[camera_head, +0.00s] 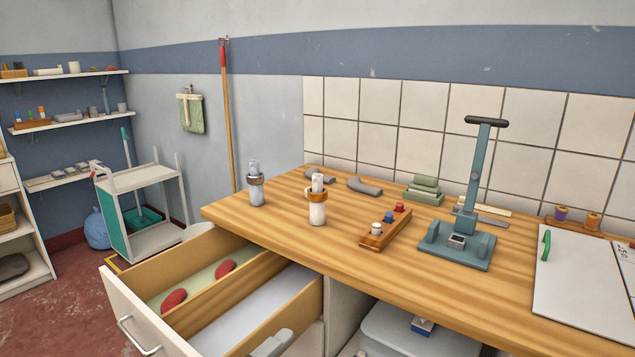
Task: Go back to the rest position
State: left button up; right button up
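Neither of my grippers can be made out in the head view. A light grey rounded piece (272,343) shows at the bottom edge by the drawer's near right corner; I cannot tell what it is. The wooden workbench (270,220) carries two upright grey-white cylinders with brown collars, one at the left (256,192) and one nearer the middle (318,211). The drawer (140,320) below stands open. Two red oval pieces (174,300) lie in its left, green-lined compartment; the right compartment has a pale floor.
A blue-grey lever press (457,248) stands on the bench beside a wooden block with coloured knobs (385,230). A white board (590,285) covers the right end. A trolley (150,210) and shelves stand left; red floor lies clear before them.

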pick_arm(q)
jog(key=s+a+f+n+g+y, duration=0.2)
jog(key=s+a+f+n+y, duration=0.3)
jog(key=s+a+f+n, duration=0.2)
jog(key=s+a+f+n+g+y, duration=0.2)
jog(key=s+a+f+n+y, duration=0.2)
jog(key=s+a+f+n, duration=0.4)
jog(key=s+f+n, duration=0.3)
jog(key=s+n, duration=0.1)
jog(key=n, duration=0.1)
jog(key=shift+s+n+y+p, duration=0.3)
jog(key=shift+y+p, duration=0.1)
pick_arm(e)
jog(key=s+d+f+m+h, duration=0.1)
jog(key=s+d+f, duration=0.3)
jog(key=s, duration=0.6)
jog(key=s+d+f+m+t+h, duration=0.1)
jog(key=s+d+f, duration=0.3)
jog(key=s, duration=0.7)
jog(key=shift+f+h, duration=0.6)
jog(key=shift+h, duration=0.3)
pick_arm(q)
jog(key=shift+w+f, duration=0.1)
jog(key=shift+c, duration=0.4)
